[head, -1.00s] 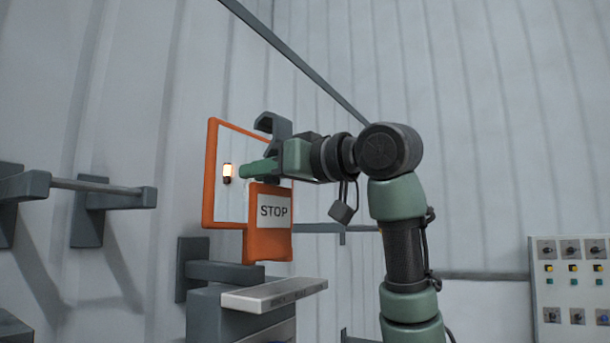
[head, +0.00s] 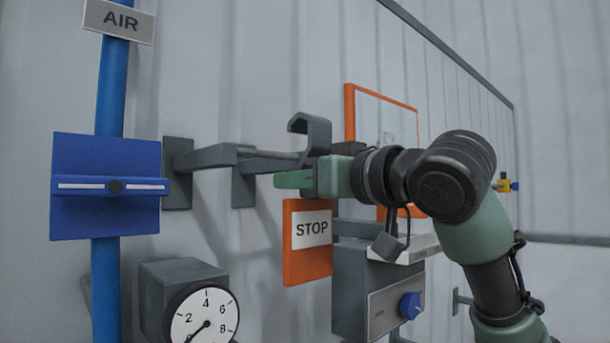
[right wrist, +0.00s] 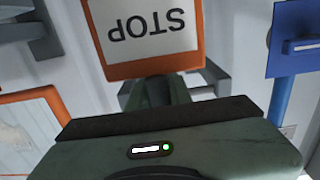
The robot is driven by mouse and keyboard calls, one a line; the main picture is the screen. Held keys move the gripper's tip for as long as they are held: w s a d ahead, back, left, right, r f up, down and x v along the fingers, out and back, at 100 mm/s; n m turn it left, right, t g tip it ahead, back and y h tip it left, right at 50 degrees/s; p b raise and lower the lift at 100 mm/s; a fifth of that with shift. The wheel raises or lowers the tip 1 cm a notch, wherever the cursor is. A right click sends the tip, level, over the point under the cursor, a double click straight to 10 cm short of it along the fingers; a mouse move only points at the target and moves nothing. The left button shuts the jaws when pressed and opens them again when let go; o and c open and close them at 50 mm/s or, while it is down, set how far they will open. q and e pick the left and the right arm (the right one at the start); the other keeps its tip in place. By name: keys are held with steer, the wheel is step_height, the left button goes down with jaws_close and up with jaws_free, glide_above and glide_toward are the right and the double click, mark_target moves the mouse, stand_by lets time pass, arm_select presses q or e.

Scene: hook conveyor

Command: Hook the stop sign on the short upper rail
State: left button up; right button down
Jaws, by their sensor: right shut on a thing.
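The stop sign (head: 308,262) is an orange plate with a white STOP label and a grey hook (head: 314,128) on top. My right gripper (head: 310,178) is shut on the sign just below the hook, and the plate hangs under the fingers. In the right wrist view the sign (right wrist: 150,68) appears upside down beyond the gripper (right wrist: 165,95). The short upper rail (head: 262,165) is a grey bar on wall brackets. The hook's curve is above and beside its right end in the picture; I cannot tell whether the rail lies under it. My left gripper is not in view.
A blue pipe (head: 109,270) with a blue panel (head: 105,200) stands at the left. A gauge (head: 204,318) is below the rail. A grey box with a blue knob (head: 410,306) is below the gripper, and an orange-framed mirror (head: 348,110) is behind.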

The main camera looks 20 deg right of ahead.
steer(key=w+a+f, duration=0.3)
steer(key=w, duration=0.4)
steer(key=shift+w+f, duration=0.2)
steer(key=shift+w, duration=0.05)
stand_by(0.6)
steer(key=shift+a, duration=0.1)
steer(key=c, duration=1.2)
jaws_free()
